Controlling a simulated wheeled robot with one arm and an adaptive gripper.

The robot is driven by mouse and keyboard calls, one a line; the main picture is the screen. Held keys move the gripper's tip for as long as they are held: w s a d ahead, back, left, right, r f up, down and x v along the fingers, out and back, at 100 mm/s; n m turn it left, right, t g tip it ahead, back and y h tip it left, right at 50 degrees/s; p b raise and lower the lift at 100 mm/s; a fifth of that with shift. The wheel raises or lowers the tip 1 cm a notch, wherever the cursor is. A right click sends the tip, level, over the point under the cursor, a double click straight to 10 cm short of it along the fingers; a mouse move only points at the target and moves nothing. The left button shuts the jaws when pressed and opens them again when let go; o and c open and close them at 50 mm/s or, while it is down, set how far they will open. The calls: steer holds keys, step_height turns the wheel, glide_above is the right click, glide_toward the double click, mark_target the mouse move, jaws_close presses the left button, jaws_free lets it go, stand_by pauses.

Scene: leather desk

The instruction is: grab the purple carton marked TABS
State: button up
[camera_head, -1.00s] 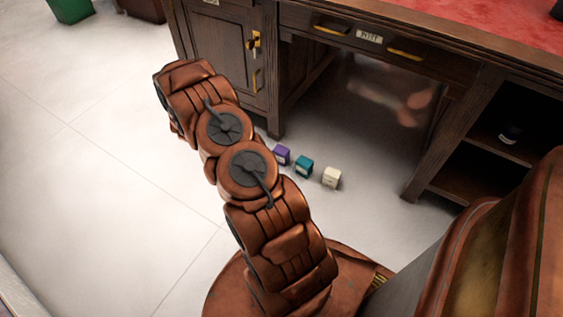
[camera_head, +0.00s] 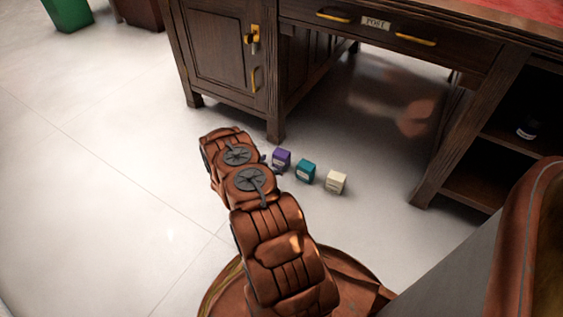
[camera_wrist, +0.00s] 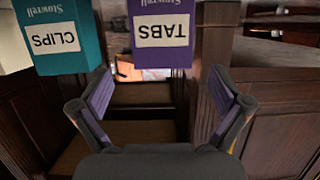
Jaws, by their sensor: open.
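The purple carton (camera_head: 282,158) stands on the pale floor in front of the desk, at the left end of a short row. In the wrist view the purple carton (camera_wrist: 162,48) is at the top middle, its white TABS label upside down. My gripper (camera_wrist: 160,88) is open and empty there, its fingers spread below the carton in the picture and apart from it. The teal carton (camera_wrist: 60,58), labelled CLIPS, is at the top left beside it. In the head view my arm hides most of the gripper.
The teal carton (camera_head: 305,171) and a cream carton (camera_head: 336,182) stand to the right of the purple one, with small gaps. The dark wooden desk (camera_head: 226,60) rises behind them. Open floor (camera_head: 110,160) lies to the left.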

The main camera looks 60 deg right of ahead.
mark_target(278, 157)
steer(key=shift+w+r+b+x, duration=0.1)
steer(key=shift+r+b+x, duration=0.1)
steer(key=shift+b+x, duration=1.1)
steer(key=shift+w+r+b+x, duration=0.15)
steer(key=shift+b+x, duration=0.45)
steer(key=shift+x, duration=1.4)
steer(key=shift+c, duration=0.4)
steer(key=c, duration=1.2)
